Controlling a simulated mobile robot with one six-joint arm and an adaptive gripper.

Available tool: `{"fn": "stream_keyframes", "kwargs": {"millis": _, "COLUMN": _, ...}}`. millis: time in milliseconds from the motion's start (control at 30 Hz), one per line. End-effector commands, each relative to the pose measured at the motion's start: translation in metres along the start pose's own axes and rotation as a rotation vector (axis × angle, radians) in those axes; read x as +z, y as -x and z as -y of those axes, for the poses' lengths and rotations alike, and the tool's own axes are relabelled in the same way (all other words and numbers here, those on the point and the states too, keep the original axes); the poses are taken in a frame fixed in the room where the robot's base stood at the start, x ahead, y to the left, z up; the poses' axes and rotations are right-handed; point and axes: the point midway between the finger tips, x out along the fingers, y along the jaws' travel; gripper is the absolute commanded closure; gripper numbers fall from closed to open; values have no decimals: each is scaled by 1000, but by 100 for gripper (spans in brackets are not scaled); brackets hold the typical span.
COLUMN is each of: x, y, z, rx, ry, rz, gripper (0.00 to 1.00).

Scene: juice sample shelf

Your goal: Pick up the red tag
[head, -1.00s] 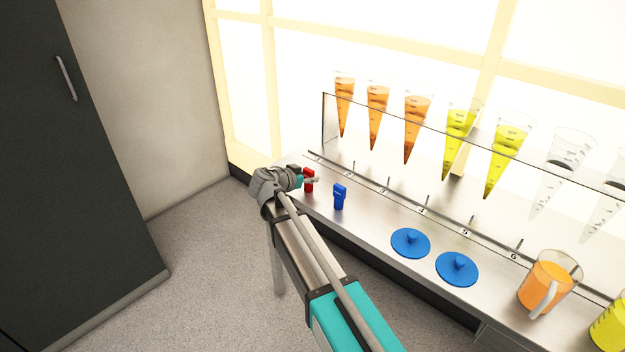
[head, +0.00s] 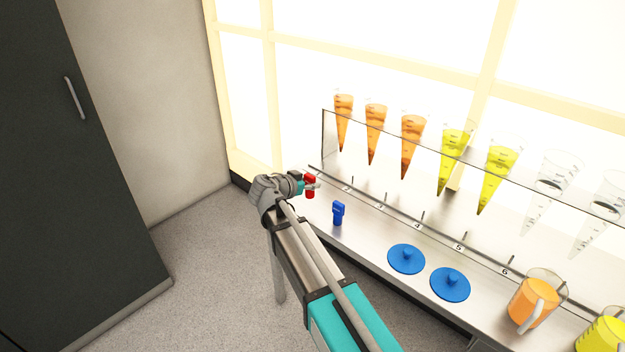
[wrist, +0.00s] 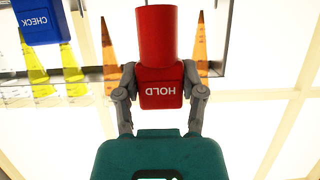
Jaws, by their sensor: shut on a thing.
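The red tag (head: 310,191) is at the left end of the steel counter, in my gripper (head: 312,183). In the wrist view the red tag (wrist: 157,35) has a round red body and a block marked HOLD, which reads upside down. My gripper (wrist: 161,88) is shut on that block, with one grey finger on each side. The tag looks a little above the counter; its gap to the surface is hard to judge. The fingertips are small in the head view.
A blue tag (head: 338,212), marked CHECK in the wrist view (wrist: 38,22), stands right of my gripper. Two blue lids (head: 406,259) and jugs of orange (head: 532,303) and yellow juice (head: 602,333) are further right. A rack of cones (head: 411,145) runs behind.

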Motion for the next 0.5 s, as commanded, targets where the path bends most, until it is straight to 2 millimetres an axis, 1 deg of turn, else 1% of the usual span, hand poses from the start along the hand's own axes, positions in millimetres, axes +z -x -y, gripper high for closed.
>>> {"fn": "stream_keyframes", "kwargs": {"millis": 33, "x": -10, "y": 9, "z": -6, "rx": 0, "ry": 0, "rz": 0, "gripper": 95}}
{"fn": "stream_keyframes", "kwargs": {"millis": 233, "x": -27, "y": 30, "z": -21, "rx": 0, "ry": 0, "rz": 0, "gripper": 95}}
{"fn": "stream_keyframes", "kwargs": {"millis": 267, "x": -28, "y": 34, "z": -25, "rx": 0, "ry": 1, "rz": 0, "gripper": 95}}
{"fn": "stream_keyframes", "kwargs": {"millis": 300, "x": -28, "y": 42, "z": -35, "rx": -1, "ry": 1, "rz": 0, "gripper": 95}}
{"fn": "stream_keyframes", "kwargs": {"millis": 500, "x": -34, "y": 72, "z": -64, "rx": -1, "ry": 1, "rz": -1, "gripper": 95}}
